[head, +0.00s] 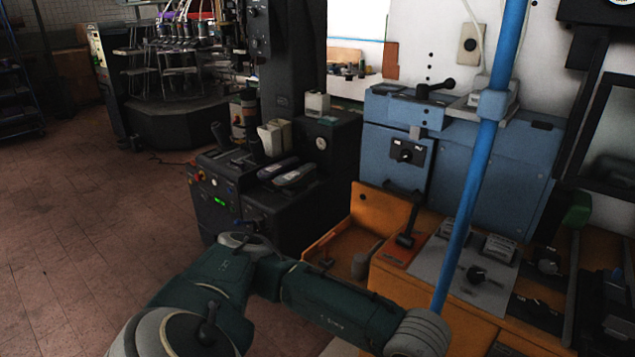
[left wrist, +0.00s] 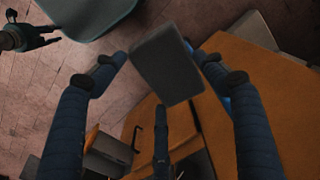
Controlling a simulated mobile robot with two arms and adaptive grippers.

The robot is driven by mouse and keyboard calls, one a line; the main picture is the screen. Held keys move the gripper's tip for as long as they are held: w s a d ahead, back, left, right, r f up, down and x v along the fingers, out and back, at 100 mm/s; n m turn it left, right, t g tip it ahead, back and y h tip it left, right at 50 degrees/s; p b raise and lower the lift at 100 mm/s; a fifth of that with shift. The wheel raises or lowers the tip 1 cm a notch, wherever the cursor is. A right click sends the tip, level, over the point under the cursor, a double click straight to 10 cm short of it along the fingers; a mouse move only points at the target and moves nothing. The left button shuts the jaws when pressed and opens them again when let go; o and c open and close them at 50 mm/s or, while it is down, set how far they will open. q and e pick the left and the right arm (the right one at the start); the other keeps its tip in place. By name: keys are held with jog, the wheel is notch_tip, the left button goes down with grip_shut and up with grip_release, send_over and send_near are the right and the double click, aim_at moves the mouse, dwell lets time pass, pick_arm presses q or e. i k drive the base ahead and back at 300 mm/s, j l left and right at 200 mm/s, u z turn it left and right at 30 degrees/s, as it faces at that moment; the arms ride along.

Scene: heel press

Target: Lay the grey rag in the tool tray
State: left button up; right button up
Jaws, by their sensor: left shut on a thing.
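The grey rag (left wrist: 166,64) shows in the left wrist view as a flat, dark grey, roughly rectangular piece. My left gripper (left wrist: 168,78) is shut on it, with its blue-black fingers around it. In the head view my left arm reaches in from the bottom, and its gripper and the rag are out of frame. An open orange bay (head: 335,228) left of the orange bench holds a small grey cylinder; I cannot tell whether it is the tool tray. A black gripper (left wrist: 28,38), seemingly my right one, shows at the left wrist view's upper left edge; its opening is unclear.
An orange bench (head: 388,283) carries levers and control plates. A blue post (head: 475,165) rises in front of the blue machine cabinet (head: 490,155). A black machine (head: 268,205) stands left of the bench. The tiled floor (head: 75,225) at the left is clear.

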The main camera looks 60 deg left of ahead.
aim_at(348, 247)
jog(key=i+j, duration=0.1)
jog(key=j, duration=1.7)
jog(key=i+j, duration=0.15)
jog(key=j, duration=0.75)
